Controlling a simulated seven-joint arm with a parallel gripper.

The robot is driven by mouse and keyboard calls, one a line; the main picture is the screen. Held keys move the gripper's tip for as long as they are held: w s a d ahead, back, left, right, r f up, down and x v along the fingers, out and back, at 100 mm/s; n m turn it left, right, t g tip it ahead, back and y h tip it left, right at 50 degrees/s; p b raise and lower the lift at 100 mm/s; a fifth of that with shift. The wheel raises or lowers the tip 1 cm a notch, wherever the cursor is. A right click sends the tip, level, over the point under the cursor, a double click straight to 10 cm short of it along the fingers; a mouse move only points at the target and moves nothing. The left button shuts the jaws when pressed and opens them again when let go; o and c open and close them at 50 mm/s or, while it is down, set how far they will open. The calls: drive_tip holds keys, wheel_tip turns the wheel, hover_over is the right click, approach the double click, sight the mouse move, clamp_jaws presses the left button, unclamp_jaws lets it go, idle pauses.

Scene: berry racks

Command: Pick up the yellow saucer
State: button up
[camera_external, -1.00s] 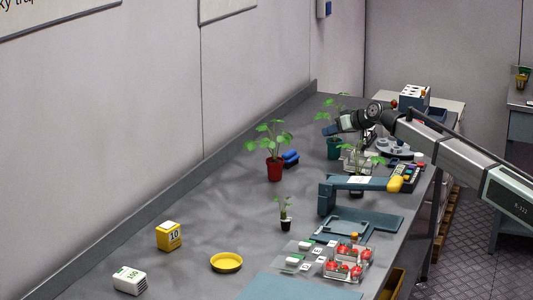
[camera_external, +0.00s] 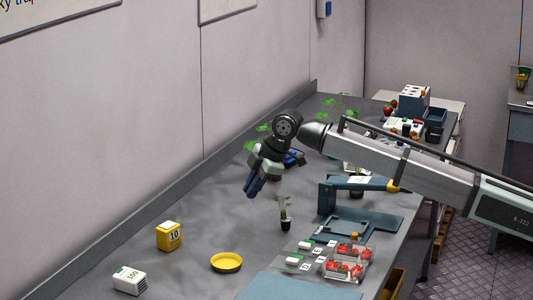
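The yellow saucer (camera_external: 226,262) lies flat and empty on the grey bench, near the front and left of the blue mat. My gripper (camera_external: 252,190) is in the air above the middle of the bench, pointing down and slightly left. It is well behind and above the saucer and does not touch it. Its blue fingers look close together, and I cannot tell whether they are open or shut. Nothing is seen hanging from them. My gripper and wrist hide most of the red-potted plant.
A yellow block marked 10 (camera_external: 169,236) and a white block marked 100 (camera_external: 130,280) stand left of the saucer. A small black-potted seedling (camera_external: 285,213) stands behind it. Strawberry punnets (camera_external: 345,264) and a blue mat (camera_external: 297,288) are to its right. Bench around the saucer is clear.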

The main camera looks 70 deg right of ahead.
sight(239, 264)
drive_tip(key=s+a+r+n+g+h, duration=0.1)
drive_tip(key=s+a+r+n, duration=0.2)
drive_tip(key=a, duration=0.7)
drive_tip(key=s+a+n+g, duration=0.1)
drive_tip(key=s+a+n, duration=0.2)
drive_tip(key=s+a, duration=0.5)
drive_tip(key=shift+g, duration=0.3)
drive_tip(key=x, duration=0.4)
drive_tip(key=w+a+x, duration=0.1)
drive_tip(key=x, duration=0.4)
drive_tip(key=w+x, duration=0.1)
drive_tip(key=x, duration=0.4)
drive_tip(key=shift+w+a+r, duration=0.1)
drive_tip(key=shift+a, duration=0.15)
clamp_jaws()
